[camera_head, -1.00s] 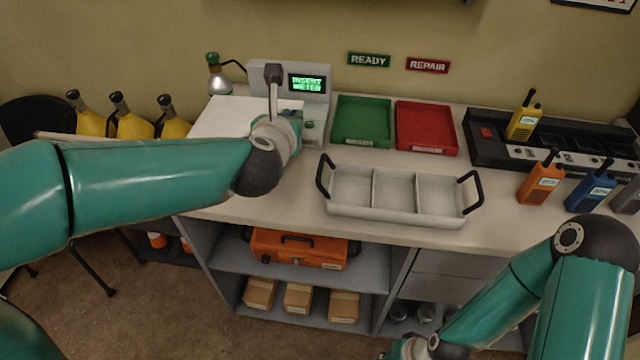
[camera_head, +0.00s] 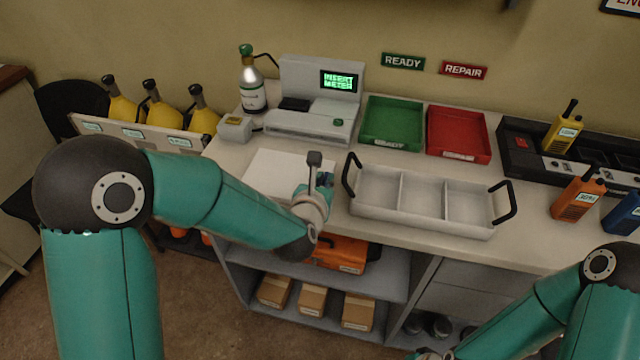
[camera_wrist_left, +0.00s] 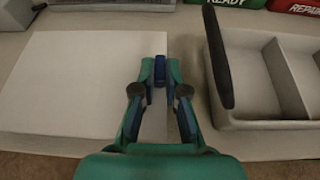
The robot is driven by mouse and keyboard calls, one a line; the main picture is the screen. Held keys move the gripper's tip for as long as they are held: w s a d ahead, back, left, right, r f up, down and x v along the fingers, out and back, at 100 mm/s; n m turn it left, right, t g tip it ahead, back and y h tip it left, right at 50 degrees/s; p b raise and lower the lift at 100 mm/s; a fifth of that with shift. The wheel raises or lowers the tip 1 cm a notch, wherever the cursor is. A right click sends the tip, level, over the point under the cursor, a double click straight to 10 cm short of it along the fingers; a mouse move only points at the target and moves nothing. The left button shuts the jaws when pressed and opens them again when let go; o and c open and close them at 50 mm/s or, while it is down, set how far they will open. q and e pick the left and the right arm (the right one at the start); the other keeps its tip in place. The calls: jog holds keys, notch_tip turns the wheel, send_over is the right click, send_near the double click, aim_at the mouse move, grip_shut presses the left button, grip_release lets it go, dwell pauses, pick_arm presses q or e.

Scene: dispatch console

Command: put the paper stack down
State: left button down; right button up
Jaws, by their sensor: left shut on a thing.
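The paper stack (camera_head: 272,168) is a flat white sheet-like block at the left front of the counter, left of the grey three-section tray. It also fills the left of the left wrist view (camera_wrist_left: 75,85). My left gripper (camera_head: 324,180) is shut on its right edge; in the left wrist view the fingertips (camera_wrist_left: 160,72) meet at that edge. The stack looks level and low over the counter; I cannot tell whether it touches.
The grey tray (camera_head: 352,207) with black handles stands close right of my left gripper. Behind the stack are the meter tester (camera_head: 300,125), a small grey box (camera_head: 235,130) and a bottle (camera_head: 252,92). Green (camera_head: 366,139) and red (camera_head: 432,148) trays stand farther back.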

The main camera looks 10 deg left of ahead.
pick_arm(q)
jog(key=shift+f, duration=0.6)
jog(key=c, duration=1.6)
grip_release()
jog(key=shift+f, duration=0.1)
jog(key=o, duration=0.4)
